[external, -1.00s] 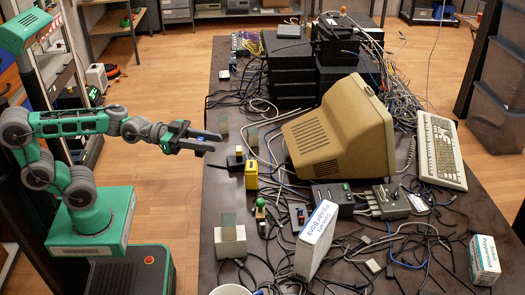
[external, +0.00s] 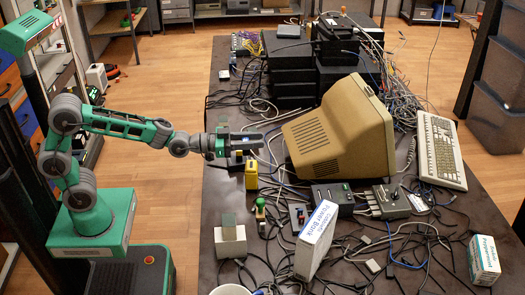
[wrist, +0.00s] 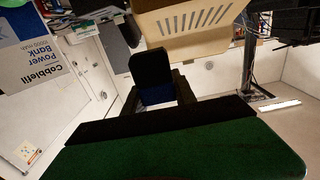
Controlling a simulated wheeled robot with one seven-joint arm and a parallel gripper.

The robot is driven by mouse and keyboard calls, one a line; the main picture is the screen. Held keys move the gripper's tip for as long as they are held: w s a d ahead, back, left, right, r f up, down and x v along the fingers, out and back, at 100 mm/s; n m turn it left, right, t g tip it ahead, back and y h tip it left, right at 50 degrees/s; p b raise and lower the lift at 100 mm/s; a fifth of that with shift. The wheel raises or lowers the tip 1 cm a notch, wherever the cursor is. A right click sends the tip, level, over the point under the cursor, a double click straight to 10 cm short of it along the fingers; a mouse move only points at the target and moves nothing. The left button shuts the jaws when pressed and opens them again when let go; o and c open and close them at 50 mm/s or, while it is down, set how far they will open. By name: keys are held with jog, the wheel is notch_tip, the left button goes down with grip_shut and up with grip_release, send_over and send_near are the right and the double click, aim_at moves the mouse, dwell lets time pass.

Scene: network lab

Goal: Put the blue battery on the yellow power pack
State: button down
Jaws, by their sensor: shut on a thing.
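My gripper (external: 262,141) is over the table's left part in the external view, pointing right. In the wrist view my gripper (wrist: 157,97) is shut on the blue battery (wrist: 156,94), which shows a dark upper part and a blue lower part between the fingers. In the external view the battery is mostly hidden by the gripper. The yellow power pack (external: 251,179) stands upright on the table, just below the gripper in the picture. I cannot tell the exact height between them.
A beige monitor (external: 315,145) lies right of the gripper. A white Power Bank box (external: 316,240) and a pale block (external: 230,243) stand nearer the front. Cables and small devices, such as a grey box (external: 332,197), crowd the dark table.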

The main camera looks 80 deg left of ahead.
jog(key=shift+w+a+f+b, duration=0.1)
jog(key=shift+w+f, duration=0.2)
jog(key=shift+f, duration=0.55)
jog(key=shift+w+d+f+b, duration=0.1)
jog(key=shift+w+f, duration=0.2)
jog(key=shift+f, duration=0.5)
jog(key=shift+w+a+f+b, duration=0.1)
jog(key=shift+w+f, duration=0.2)
jog(key=shift+f, duration=0.55)
jog(key=shift+f, duration=0.15)
jog(key=shift+f+b, duration=0.1)
jog(key=shift+b, duration=0.2)
jog(key=c, duration=1)
grip_release()
